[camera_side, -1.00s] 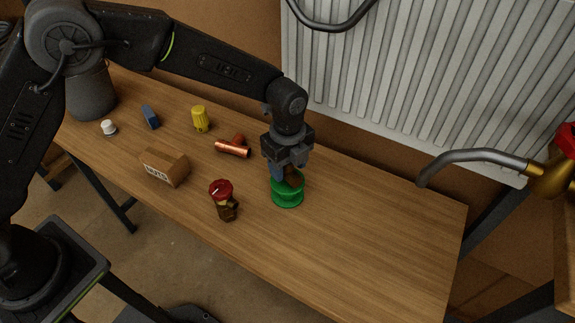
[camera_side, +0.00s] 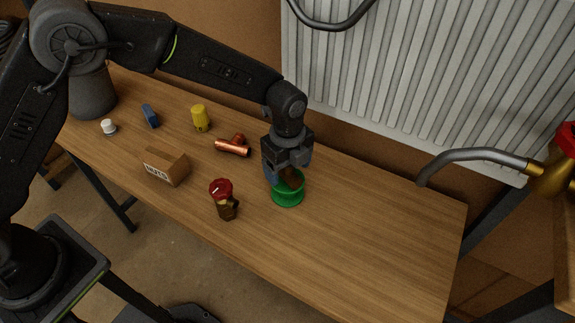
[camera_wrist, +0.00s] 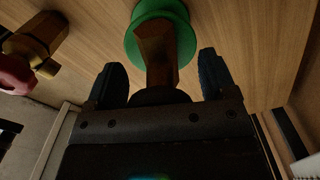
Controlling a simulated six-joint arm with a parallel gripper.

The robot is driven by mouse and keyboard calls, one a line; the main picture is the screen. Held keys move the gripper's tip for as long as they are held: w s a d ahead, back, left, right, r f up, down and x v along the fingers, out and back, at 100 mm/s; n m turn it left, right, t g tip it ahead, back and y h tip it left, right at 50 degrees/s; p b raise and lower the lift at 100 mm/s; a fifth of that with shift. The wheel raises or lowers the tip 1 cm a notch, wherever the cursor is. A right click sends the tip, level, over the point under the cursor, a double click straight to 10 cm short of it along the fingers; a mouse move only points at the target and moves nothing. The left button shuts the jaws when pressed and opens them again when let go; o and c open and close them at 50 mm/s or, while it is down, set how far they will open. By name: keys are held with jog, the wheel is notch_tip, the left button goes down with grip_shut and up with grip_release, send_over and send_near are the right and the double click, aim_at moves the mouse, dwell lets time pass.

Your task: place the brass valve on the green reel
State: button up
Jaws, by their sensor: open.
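The green reel (camera_side: 288,198) stands on the bench below my gripper. A brown, brass-toned piece, which looks like the brass valve (camera_side: 292,181), stands upright on the reel. In the wrist view the valve (camera_wrist: 156,50) rises from the green reel (camera_wrist: 186,38) between my fingers. My gripper (camera_side: 288,170) points down over it and is open. In the wrist view my gripper (camera_wrist: 161,72) shows a gap between each finger and the valve. The valve's near end is partly hidden by the gripper body.
A red-topped brass fitting (camera_side: 224,200) stands left of the reel, near the front edge. Behind are a copper fitting (camera_side: 232,148), a yellow cylinder (camera_side: 201,118), a blue piece (camera_side: 150,116), a white knob (camera_side: 108,127) and a cardboard box (camera_side: 166,167). The bench's right side is clear.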

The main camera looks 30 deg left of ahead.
notch_tip(320, 180, up, 12)
jog(key=shift+r, duration=0.1)
dwell(0.4)
jog(key=shift+a+r, duration=0.2)
jog(key=shift+r, duration=0.1)
jog(key=s+a+r+n+t, duration=0.3)
jog(key=s+a+r+n, duration=0.8)
jog(key=a+n, duration=0.15)
jog(key=s+a+f+n+t, duration=0.1)
jog(key=s+a+n, duration=0.2)
jog(key=s+n, duration=0.2)
jog(key=s+a+n+t, duration=0.1)
jog(key=s+a+n, duration=0.3)
jog(key=s, duration=0.4)
jog(key=shift+a+f+n+t, duration=0.15)
jog(key=shift+f+n+t, duration=0.2)
jog(key=shift+n, duration=0.2)
